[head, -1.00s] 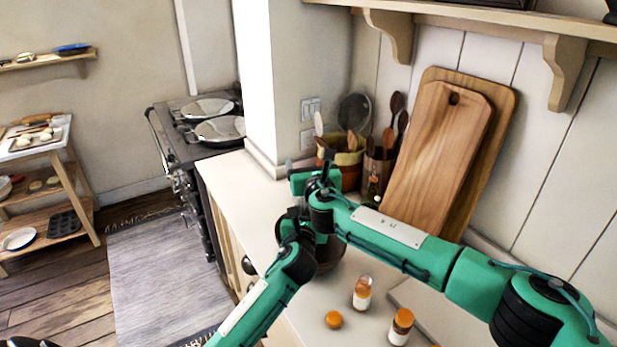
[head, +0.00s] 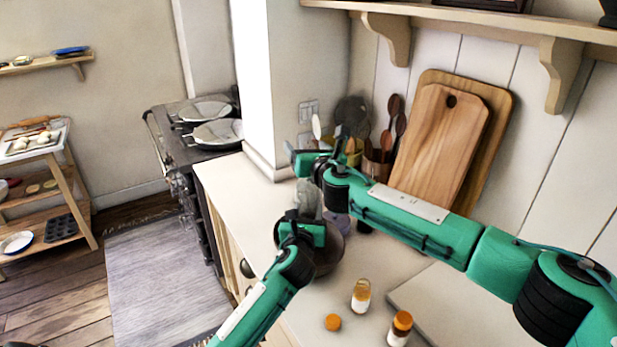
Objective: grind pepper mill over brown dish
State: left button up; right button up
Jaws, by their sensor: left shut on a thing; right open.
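My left gripper (head: 300,222) is the lower one, above the worktop at the near edge of the brown dish (head: 328,258). It is shut on a pale grey upright thing, apparently the pepper mill (head: 307,194); my two grippers hide much of it. My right gripper (head: 316,152) is open, just above the mill's upper part. Whether it touches the mill cannot be told. The dish stands on the worktop, partly covered by my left gripper and forearm; its inside is mostly hidden.
A small jar (head: 361,297), an orange-capped bottle (head: 400,328) and a loose orange cap (head: 333,322) stand near the dish. Wooden cutting boards (head: 437,150) lean on the wall behind my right arm. A utensil pot (head: 377,172) stands beside them. The worktop's far left is clear.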

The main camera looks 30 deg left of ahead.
aim_at(310, 187)
jog(key=d+g+y, duration=0.1)
jog(key=g+y, duration=0.1)
jog(key=shift+w+d+g, duration=0.1)
jog(key=shift+d+g, duration=0.05)
jog(key=shift+g, duration=0.25)
jog(key=s+d+f+m+g+y, duration=0.25)
jog(key=d+f+m, duration=0.3)
jog(key=m, duration=0.75)
jog(key=s+d+f+m+g+y, duration=0.15)
jog(key=d+f+m+g, duration=0.35)
jog(key=m, duration=0.8)
jog(key=shift+t+h, duration=0.5)
jog(key=shift+t, duration=0.25)
jog(key=a, duration=0.3)
jog(key=w+a, duration=0.1)
jog(key=a, duration=0.2)
jog(key=w+a+r, duration=0.1)
jog(key=a, duration=0.3)
jog(key=shift+a, duration=0.1)
jog(key=c, duration=1)
